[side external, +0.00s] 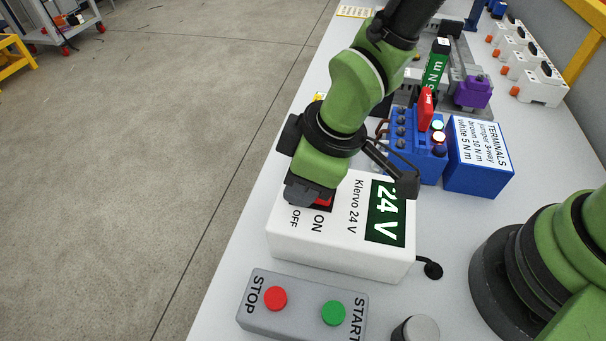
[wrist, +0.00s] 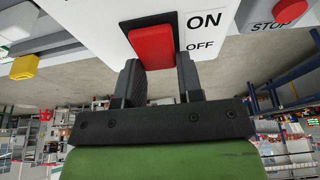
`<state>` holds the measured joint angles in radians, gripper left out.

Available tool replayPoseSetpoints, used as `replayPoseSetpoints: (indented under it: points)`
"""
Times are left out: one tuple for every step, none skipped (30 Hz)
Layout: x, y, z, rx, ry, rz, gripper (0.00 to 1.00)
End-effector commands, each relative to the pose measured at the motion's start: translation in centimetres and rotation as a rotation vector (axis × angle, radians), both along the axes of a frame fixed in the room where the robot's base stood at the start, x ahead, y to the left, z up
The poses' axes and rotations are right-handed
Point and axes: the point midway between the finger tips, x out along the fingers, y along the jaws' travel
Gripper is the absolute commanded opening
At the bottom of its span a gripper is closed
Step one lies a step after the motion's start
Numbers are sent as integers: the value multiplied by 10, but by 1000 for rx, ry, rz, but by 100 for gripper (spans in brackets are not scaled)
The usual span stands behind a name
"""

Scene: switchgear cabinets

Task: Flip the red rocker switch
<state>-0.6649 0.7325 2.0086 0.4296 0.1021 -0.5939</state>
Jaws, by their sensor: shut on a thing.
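The red rocker switch (side external: 324,201) sits in a dark frame on the white 24 V box (side external: 335,255), beside the ON and OFF lettering. In the side view my gripper covers most of it. In the wrist view the red rocker (wrist: 153,45) shows between my gripper's fingers (wrist: 160,78), one finger on each side. My gripper (side external: 312,190) is down at the box's top face and shut on the rocker. The exact contact at the fingertips and which way the rocker is tipped are hard to tell.
A grey box with a red STOP button (side external: 275,298) and a green START button (side external: 333,313) stands in front. A grey knob (side external: 416,329) is at the front right. Orange-marked white units (side external: 538,86) line the back.

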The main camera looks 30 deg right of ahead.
Motion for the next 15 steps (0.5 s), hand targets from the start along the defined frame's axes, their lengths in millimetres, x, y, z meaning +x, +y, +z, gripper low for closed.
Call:
replayPoseSetpoints:
  points:
    - [-2,1,0,1,0,5,10]
    - [-2,1,0,2,-1,5,10]
    - [-2,1,1,1,-2,5,10]
    - [-1,1,1,1,-2,5,10]
    - [-1,1,1,1,-2,5,10]
    - [-1,1,1,2,-1,5,10]
    - [-2,1,1,2,-1,5,10]
    - [-2,1,1,2,-1,5,10]
    - [-2,1,1,2,-1,4,10]
    - [-2,1,1,2,-1,4,36]
    - [-2,1,1,1,0,4,43]
    - [-1,1,1,1,0,3,52]
    - [-1,1,1,1,0,3,59]
    - [-1,1,1,1,0,3,60]
    - [-1,1,1,1,0,2,60]
